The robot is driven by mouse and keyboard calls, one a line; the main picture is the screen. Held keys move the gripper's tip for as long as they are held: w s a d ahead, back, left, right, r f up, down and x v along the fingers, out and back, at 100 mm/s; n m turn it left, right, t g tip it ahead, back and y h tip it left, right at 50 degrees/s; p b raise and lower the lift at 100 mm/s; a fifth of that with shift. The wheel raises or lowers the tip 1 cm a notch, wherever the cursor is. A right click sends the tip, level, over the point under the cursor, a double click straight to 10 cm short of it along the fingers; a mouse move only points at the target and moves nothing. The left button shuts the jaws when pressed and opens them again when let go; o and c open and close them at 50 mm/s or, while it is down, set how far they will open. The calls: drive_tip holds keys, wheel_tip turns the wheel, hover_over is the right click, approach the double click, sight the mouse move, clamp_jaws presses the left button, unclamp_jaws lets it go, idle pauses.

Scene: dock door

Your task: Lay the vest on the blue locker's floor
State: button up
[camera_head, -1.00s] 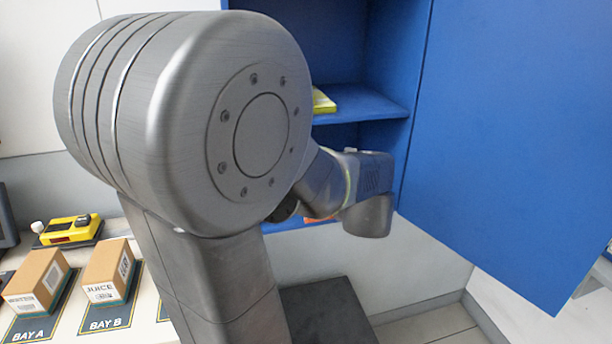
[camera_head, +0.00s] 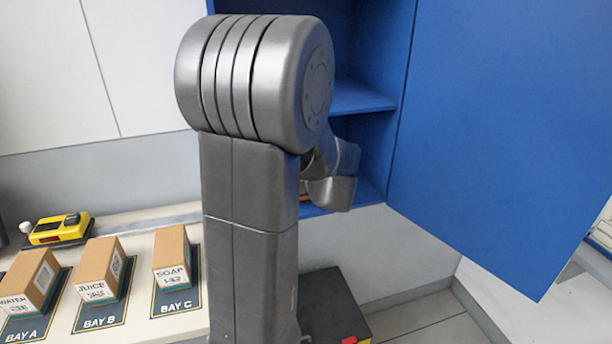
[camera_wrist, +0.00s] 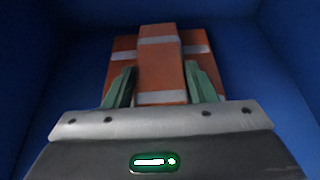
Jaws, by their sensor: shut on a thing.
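The vest (camera_wrist: 160,60) is orange with pale grey bands and looks folded. In the wrist view it lies between the green fingers of my gripper (camera_wrist: 161,82), which are shut on it. Blue walls surround it there. In the head view the blue locker (camera_head: 362,97) stands open behind my arm, with a shelf and a lower compartment. My wrist is at the lower compartment, and only an orange sliver of the vest (camera_head: 305,198) shows beside it. My arm hides the fingers in the head view. Whether the vest touches the locker floor, I cannot tell.
The locker's blue door (camera_head: 490,130) hangs open at the right. At the left, a counter holds the water box (camera_head: 30,280), juice box (camera_head: 98,268) and soap box (camera_head: 171,258) on bay mats, plus a yellow device (camera_head: 60,229).

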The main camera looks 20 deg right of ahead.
drive_tip(key=shift+f, duration=0.25)
drive_tip(key=o, duration=1)
drive_tip(key=shift+r, duration=0.1)
drive_tip(key=shift+s+r, duration=0.2)
drive_tip(key=shift+r, duration=0.05)
drive_tip(key=v, duration=1.1)
drive_tip(key=shift+s+r, duration=0.15)
drive_tip(key=shift+s, duration=0.1)
